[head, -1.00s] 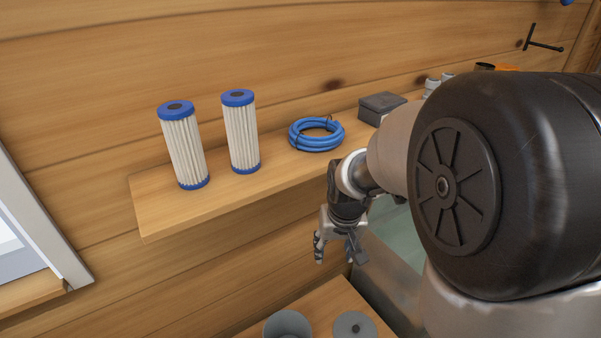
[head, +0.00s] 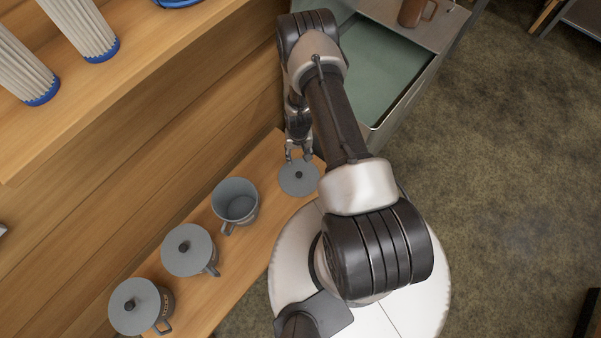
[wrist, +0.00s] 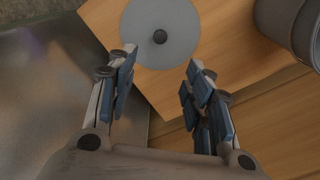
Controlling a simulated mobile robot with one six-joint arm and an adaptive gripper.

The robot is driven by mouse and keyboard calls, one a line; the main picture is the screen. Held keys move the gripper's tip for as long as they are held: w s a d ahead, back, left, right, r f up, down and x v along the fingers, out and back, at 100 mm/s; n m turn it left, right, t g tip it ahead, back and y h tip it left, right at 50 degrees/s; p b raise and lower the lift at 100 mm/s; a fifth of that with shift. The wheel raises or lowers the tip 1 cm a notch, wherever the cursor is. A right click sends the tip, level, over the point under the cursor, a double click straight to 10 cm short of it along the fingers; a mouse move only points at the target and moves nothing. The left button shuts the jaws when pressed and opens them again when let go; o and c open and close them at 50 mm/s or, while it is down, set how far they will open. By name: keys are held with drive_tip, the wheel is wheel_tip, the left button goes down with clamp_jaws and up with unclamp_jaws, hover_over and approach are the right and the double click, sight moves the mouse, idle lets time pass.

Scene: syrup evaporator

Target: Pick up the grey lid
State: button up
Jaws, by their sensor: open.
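A round grey lid (head: 293,188) with a dark knob lies flat by itself near the far end of the narrow wooden bench. It also shows in the wrist view (wrist: 180,22), at the top, its knob just beyond the fingertips. My gripper (head: 299,153) points down at the lid's far edge in the head view. In the wrist view my gripper (wrist: 161,66) has its fingers well apart with nothing between them. I cannot tell the exact gap between fingertips and lid.
An open grey mug (head: 235,204) stands beside the lid, also at the wrist view's top right (wrist: 290,25). Two more mugs wear similar grey lids (head: 180,262) (head: 126,317). A metal pan (head: 366,75) with greenish contents is beyond the bench. The wooden wall runs along the left.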

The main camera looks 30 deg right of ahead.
drive_tip(key=b, duration=0.4)
hover_over(299, 174)
wheel_tip(299, 174, down, 11)
drive_tip(key=shift+s+a+f, duration=0.1)
drive_tip(key=shift+s+f, duration=0.05)
drive_tip(key=shift+f, duration=0.05)
drive_tip(key=shift+f+b, duration=1.2)
drive_tip(key=shift+f, duration=1.7)
clamp_jaws()
